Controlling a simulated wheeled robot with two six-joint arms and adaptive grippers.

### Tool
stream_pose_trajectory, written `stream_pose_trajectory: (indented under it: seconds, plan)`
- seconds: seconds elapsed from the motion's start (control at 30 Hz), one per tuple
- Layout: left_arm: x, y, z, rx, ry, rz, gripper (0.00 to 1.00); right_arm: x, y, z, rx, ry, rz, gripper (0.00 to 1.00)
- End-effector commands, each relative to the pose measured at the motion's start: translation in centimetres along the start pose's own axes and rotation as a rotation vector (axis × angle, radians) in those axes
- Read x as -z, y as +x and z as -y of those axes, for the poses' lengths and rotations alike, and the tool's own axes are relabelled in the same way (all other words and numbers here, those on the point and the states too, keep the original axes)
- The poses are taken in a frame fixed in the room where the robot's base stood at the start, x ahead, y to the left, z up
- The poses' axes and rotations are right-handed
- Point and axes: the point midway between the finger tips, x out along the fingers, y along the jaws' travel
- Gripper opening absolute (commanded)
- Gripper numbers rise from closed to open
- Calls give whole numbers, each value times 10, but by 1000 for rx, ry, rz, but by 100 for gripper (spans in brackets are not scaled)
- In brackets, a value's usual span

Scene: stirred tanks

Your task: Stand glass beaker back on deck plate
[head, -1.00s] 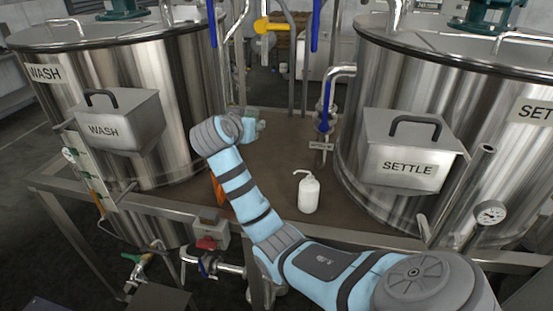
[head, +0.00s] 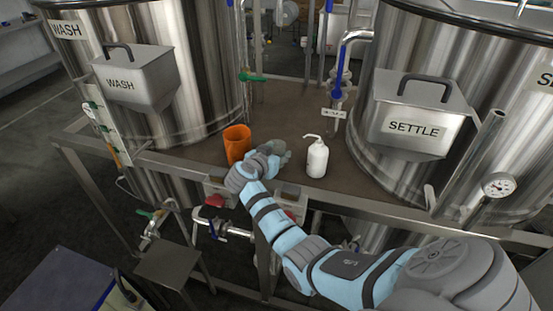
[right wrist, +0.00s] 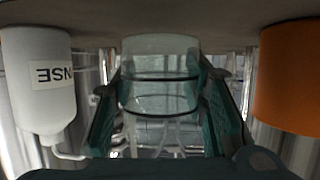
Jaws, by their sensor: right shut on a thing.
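The glass beaker (right wrist: 160,90) is clear with dark rings and sits between the two teal fingers of my right gripper in the right wrist view, which is upside down. My right gripper (right wrist: 160,105) is shut on it. One end of the beaker is close to the brown deck plate (right wrist: 215,14); I cannot tell whether they touch. In the head view my right gripper (head: 280,150) is low over the deck plate (head: 283,112), near its front edge; it hides the beaker there. My left gripper is not in view.
An orange cup (head: 237,144) stands just left of my gripper, and a white rinse bottle (head: 317,158) stands to the right. The wash tank (head: 205,80) and settle tank (head: 355,140) flank the deck. Behind the gripper the deck is clear.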

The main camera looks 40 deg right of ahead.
Motion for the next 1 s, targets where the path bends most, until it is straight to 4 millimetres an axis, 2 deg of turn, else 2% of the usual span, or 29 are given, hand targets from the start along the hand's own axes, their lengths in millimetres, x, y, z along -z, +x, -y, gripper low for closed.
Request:
stream_pose_trajectory:
  seconds: [0.07,0.37,0.4,0.5,0.87,1.0]
  plan:
    - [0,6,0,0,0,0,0,-12,5,0,0,-1,0,9]
    - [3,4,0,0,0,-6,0,-13,6,0,0,0,-1,9]
    - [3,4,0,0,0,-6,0,-13,6,-1,-1,1,-1,45]
    - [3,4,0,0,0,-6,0,-12,6,-1,-1,1,-1,60]
    - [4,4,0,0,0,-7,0,-10,4,-1,-1,1,-1,60]
    - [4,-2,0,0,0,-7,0,-10,-15,0,2,2,0,60]
